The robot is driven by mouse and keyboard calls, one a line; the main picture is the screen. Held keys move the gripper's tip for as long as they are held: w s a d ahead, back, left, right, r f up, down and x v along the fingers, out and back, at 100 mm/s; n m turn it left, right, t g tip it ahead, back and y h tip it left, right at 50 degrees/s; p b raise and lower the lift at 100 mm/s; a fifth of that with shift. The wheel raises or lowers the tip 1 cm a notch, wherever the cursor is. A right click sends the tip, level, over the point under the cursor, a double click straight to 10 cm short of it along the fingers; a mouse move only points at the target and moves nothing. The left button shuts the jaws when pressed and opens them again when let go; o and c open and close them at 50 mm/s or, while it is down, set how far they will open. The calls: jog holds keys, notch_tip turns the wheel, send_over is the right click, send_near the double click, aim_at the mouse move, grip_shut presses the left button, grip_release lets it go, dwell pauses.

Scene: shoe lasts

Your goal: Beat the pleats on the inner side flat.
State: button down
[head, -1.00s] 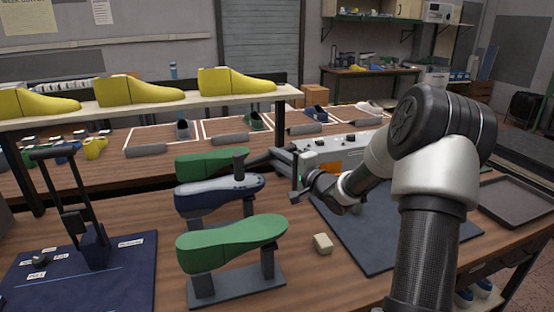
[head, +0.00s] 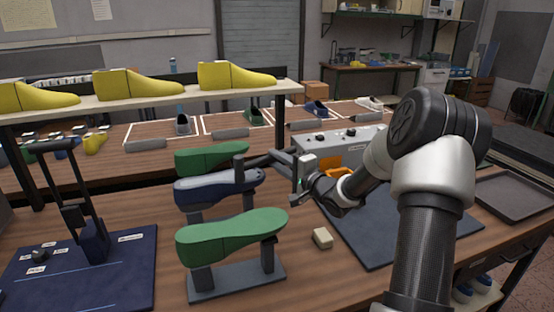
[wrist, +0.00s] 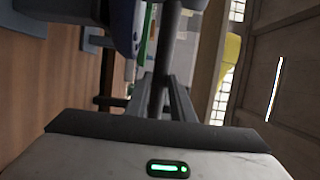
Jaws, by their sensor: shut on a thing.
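A dark blue shoe upper with a pale grey-blue underside (head: 208,184) sits sole-up on the middle stand. My gripper (head: 284,158) is to its right, shut on the dark handle of a hammer (head: 262,160). The hammer's dark upright head (head: 239,170) is at the shoe's right end; I cannot tell whether it touches. In the wrist view the handle (wrist: 169,50) runs away between my gripper's fingers (wrist: 165,95). Part of the blue shoe (wrist: 124,25) shows at the upper left there.
Green lasts stand in front (head: 230,235) and behind (head: 210,158) the shoe. A pale block (head: 322,238) lies on the bench near a dark mat (head: 385,240). A grey machine (head: 345,145) stands behind my gripper. A shelf with yellow lasts (head: 135,88) spans the back left.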

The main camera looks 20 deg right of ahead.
notch_tip(320, 180, up, 6)
jog(key=p, duration=0.6)
jog(key=shift+r, duration=0.1)
